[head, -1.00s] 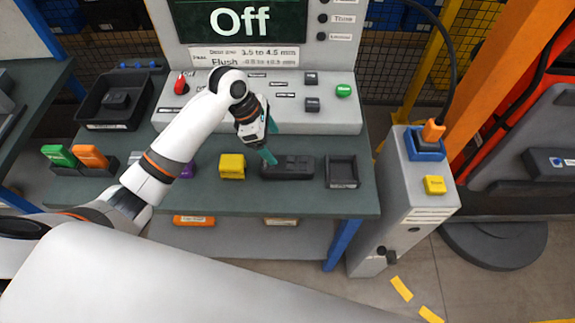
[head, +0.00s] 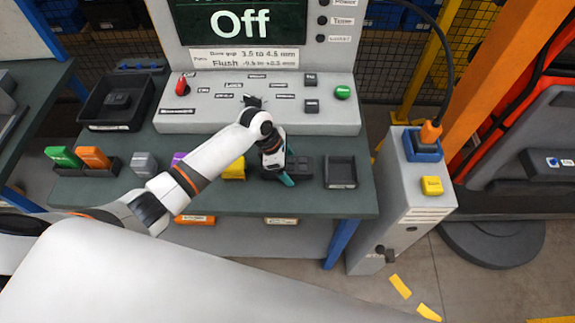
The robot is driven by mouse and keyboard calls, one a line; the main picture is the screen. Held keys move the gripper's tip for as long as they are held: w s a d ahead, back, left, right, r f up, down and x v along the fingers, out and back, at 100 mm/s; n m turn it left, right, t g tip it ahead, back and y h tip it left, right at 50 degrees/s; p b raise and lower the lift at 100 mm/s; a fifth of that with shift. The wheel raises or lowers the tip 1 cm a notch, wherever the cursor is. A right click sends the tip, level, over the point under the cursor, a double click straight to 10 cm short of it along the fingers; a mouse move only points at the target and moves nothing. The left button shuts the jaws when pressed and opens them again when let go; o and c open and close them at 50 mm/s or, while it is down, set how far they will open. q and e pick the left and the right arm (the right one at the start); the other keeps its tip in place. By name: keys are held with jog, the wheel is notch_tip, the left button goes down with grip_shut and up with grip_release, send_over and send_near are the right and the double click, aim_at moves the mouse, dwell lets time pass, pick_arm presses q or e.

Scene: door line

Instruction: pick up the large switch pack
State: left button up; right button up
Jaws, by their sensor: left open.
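A long dark grey block (head: 302,167) with raised parts on top lies on the green bench top. It looks like the large switch pack, though I cannot read a label on it. My left gripper (head: 286,177) is over this block and hides much of its left and middle. Its teal fingers are open and point down. I cannot tell whether they touch the block. My right gripper is not in the head view.
A yellow block (head: 235,170) sits left of the dark block, and a shallow black tray (head: 341,172) to its right. The console (head: 320,118) with switches stands behind. Green (head: 63,156) and orange (head: 94,157) blocks sit at left.

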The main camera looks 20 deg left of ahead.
pick_arm(q)
jog(key=shift+f+p, duration=0.15)
jog(key=shift+p, duration=0.25)
dwell(0.3)
jog(key=c, duration=1.1)
